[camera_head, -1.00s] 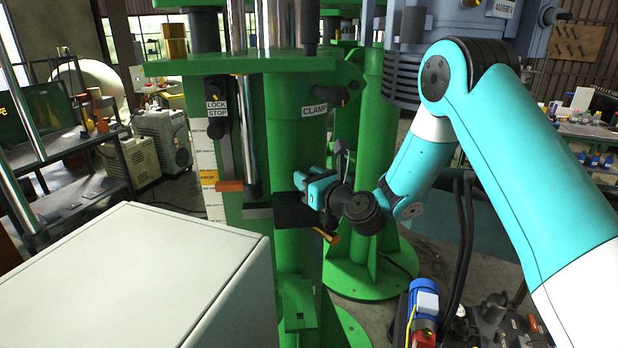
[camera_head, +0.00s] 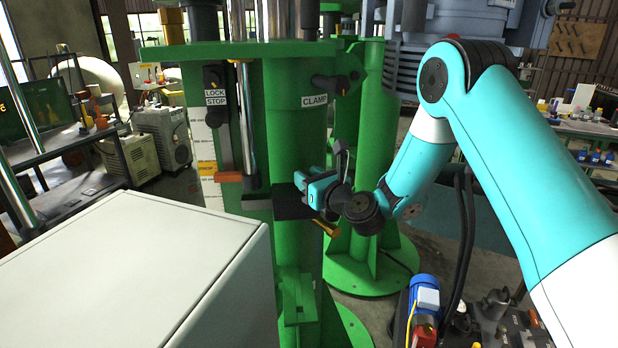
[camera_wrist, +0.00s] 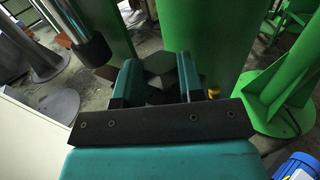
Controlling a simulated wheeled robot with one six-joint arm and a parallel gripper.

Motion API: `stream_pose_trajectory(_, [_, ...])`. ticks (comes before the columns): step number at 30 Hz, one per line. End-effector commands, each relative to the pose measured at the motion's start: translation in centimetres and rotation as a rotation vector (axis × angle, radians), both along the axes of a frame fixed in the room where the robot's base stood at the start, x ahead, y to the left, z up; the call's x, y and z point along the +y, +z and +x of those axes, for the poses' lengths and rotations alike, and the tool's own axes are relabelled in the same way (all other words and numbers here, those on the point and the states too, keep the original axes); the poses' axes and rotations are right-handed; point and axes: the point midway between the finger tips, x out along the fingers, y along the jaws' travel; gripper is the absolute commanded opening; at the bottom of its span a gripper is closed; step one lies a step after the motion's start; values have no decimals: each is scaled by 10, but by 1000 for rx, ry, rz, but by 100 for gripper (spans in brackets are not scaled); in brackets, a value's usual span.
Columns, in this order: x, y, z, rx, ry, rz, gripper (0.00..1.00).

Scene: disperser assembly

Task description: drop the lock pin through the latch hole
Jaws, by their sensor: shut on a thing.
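My gripper (camera_head: 313,190) is at the right front of the green column (camera_head: 298,150), beside a black plate (camera_head: 292,209). In the wrist view its two teal fingers (camera_wrist: 158,82) are shut on a dark, angular part (camera_wrist: 158,63). It is mostly hidden, and I cannot make out the lock pin's shape or the latch hole. A brass-coloured handle (camera_head: 325,228) sticks out just below the gripper; a brass bit also shows right of the fingers in the wrist view (camera_wrist: 213,92).
A white box (camera_head: 130,255) stands at the front left. Left of the column are a steel rod (camera_head: 247,125), a LOCK STOP label (camera_head: 216,97) and an orange block (camera_head: 229,177). A CLAMP lever (camera_head: 330,84) sits above. A second green column (camera_head: 372,150) stands behind.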

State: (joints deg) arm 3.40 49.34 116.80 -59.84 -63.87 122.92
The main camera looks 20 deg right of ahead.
Motion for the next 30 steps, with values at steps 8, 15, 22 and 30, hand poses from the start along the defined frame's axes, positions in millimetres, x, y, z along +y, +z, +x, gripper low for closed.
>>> stream_pose_trajectory(8, [0, -5, 0, -2, -1, 1, 47])
stream_pose_trajectory(15, [0, -5, 0, -1, 0, 0, 65])
stream_pose_trajectory(22, [-2, -8, -4, 1, -1, -1, 65])
stream_pose_trajectory(30, [-14, -14, -36, -1, -3, 0, 65])
